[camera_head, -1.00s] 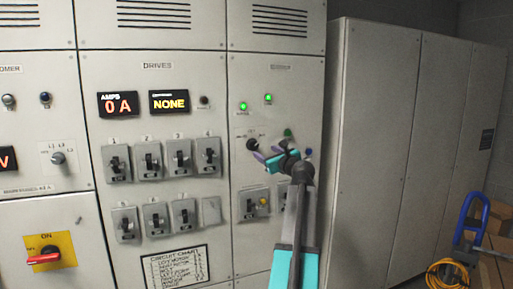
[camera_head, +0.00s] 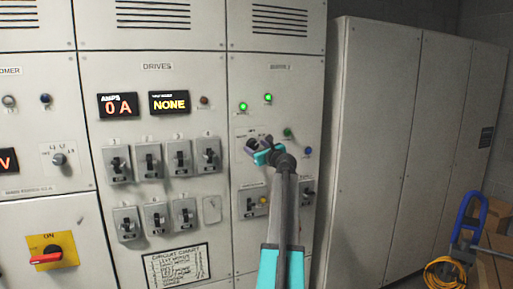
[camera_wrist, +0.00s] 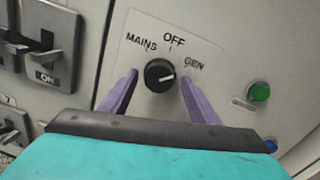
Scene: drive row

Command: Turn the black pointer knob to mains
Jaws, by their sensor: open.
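The black pointer knob (camera_wrist: 158,75) sits on a pale label plate (camera_wrist: 150,40) in the wrist view. The plate reads MAINS at upper left, OFF at the top and GEN at upper right. The knob's white line points right, toward the GEN side. My gripper (camera_wrist: 158,76) is open, with one purple finger on each side of the knob and a visible gap to it on both sides. In the head view my gripper (camera_head: 260,146) is at the right-hand panel and largely covers the knob.
A green button (camera_wrist: 259,91) and a blue button (camera_wrist: 271,145) lie right of the knob. Lever switches (camera_wrist: 48,45) are on the left. A blue hand truck (camera_head: 465,222) stands far right.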

